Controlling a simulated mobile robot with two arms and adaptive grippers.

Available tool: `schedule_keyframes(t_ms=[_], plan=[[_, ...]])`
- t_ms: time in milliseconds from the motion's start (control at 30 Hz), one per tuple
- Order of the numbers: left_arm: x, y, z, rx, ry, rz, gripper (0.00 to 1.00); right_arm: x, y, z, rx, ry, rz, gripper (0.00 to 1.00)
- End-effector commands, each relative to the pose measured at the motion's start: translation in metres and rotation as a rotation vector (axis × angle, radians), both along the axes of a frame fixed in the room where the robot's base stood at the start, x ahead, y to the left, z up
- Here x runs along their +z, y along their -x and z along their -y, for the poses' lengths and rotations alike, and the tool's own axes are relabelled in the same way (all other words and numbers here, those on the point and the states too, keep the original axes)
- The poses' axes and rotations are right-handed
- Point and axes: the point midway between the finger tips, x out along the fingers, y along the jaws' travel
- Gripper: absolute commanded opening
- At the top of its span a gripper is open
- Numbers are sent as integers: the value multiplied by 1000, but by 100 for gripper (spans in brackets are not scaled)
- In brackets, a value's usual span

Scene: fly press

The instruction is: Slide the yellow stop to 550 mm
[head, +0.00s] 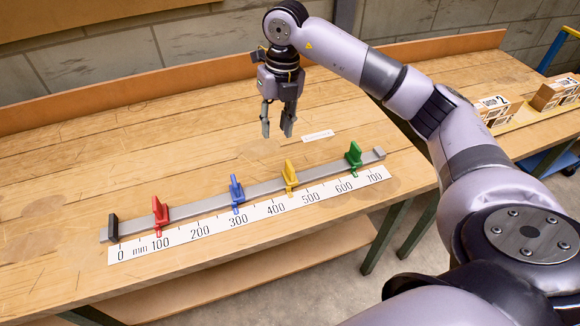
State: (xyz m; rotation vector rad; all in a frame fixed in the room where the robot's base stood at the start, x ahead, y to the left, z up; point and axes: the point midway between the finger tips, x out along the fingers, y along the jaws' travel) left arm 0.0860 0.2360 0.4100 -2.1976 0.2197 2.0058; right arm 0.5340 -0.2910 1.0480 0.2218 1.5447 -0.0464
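The yellow stop (290,176) sits on a grey metal rail (262,190) along the table. Its pointer is over the white scale (222,223), between the 400 and 500 marks, at roughly 450. The green stop (354,158) is to its right, a little past 600. The blue stop (237,191) is to its left near 300, and the red stop (159,213) is near 100. My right gripper (277,130) is open and empty, pointing down above the table behind the rail, apart from the yellow stop. My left gripper is not in view.
A black end block (113,228) stands at the rail's left end. A small white label (318,136) lies behind the rail. Boxes (498,110) stand at the far right. A wooden back edge (120,98) bounds the table (60,180), mostly clear behind the rail.

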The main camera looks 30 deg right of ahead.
Motion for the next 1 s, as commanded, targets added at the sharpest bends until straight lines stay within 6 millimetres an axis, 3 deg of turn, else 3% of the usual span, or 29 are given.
schedule_keyframes(t_ms=[33, 100, 267, 1000], plan=[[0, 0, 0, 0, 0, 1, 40, 6, 1, 17, -31, 51, -12, 30], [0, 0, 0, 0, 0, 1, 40, 10, 3, 30, -57, 93, -27, 30], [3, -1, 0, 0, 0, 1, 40, 1, 5, 35, -69, 114, -38, 30], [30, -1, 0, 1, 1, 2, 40, -144, 5, 34, -66, 108, -35, 30]])
